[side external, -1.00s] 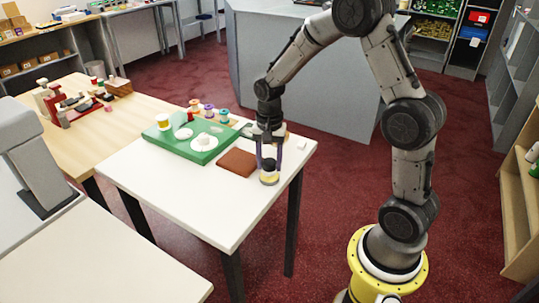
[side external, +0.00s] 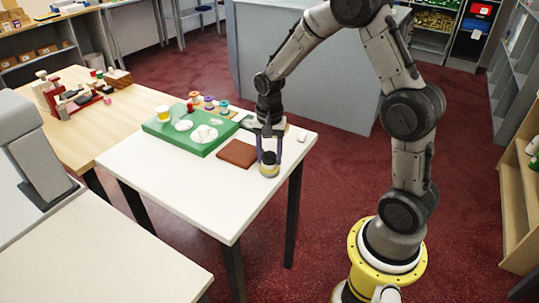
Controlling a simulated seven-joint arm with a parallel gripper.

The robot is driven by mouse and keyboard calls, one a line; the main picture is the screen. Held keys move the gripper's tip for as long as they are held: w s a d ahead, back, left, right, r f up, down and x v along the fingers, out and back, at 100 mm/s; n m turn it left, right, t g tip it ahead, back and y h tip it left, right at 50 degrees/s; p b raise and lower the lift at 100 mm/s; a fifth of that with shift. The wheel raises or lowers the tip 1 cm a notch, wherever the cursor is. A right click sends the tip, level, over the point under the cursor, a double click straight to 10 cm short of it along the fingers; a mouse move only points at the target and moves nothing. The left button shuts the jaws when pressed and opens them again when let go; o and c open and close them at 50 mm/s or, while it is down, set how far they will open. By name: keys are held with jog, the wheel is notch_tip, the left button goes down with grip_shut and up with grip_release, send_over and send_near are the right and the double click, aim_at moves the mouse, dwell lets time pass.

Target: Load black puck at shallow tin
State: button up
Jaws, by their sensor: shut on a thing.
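My gripper (side external: 269,154) points down over the front right part of the white table. Its two purple-grey fingers are shut on the small black puck (side external: 269,158), which shows between the fingertips. Directly below is a small round, low tin (side external: 269,171) with a yellowish band and a pale lower part. The puck is over the tin's top. From this view I cannot tell whether it rests on the tin or hangs just above it. The fingers partly hide both.
A brown square mat (side external: 236,154) lies left of the tin. Several coloured spools (side external: 209,102) stand at the back. The white tabletop (side external: 200,180) is clear in front.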

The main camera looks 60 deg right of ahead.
aim_at(269, 154)
jog(key=shift+f, duration=0.55)
dwell(1.3)
jog(key=shift+r, duration=0.1)
jog(key=shift+r, duration=3.45)
jog(key=a, duration=0.1)
jog(key=w+a+f+n, duration=0.1)
jog(key=a, duration=0.1)
jog(key=w+a+f+n, duration=0.1)
jog(key=shift+a+f, duration=0.2)
jog(key=shift+a, duration=0.1)
jog(key=w+a+f+n, duration=0.1)
jog(key=n, duration=0.1)
jog(key=w+a+f+n, duration=0.1)
jog(key=a+n, duration=0.1)
jog(key=n, duration=0.1)
jog(key=w+a+f+n, duration=0.1)
jog(key=a+n, duration=0.1)
jog(key=n, duration=0.1)
jog(key=shift+w+a, duration=0.15)
jog(key=shift+w, duration=0.25)
jog(key=shift+w+a+n, duration=0.1)
jog(key=shift+w+n, duration=0.35)
jog(key=shift+n, duration=1.35)
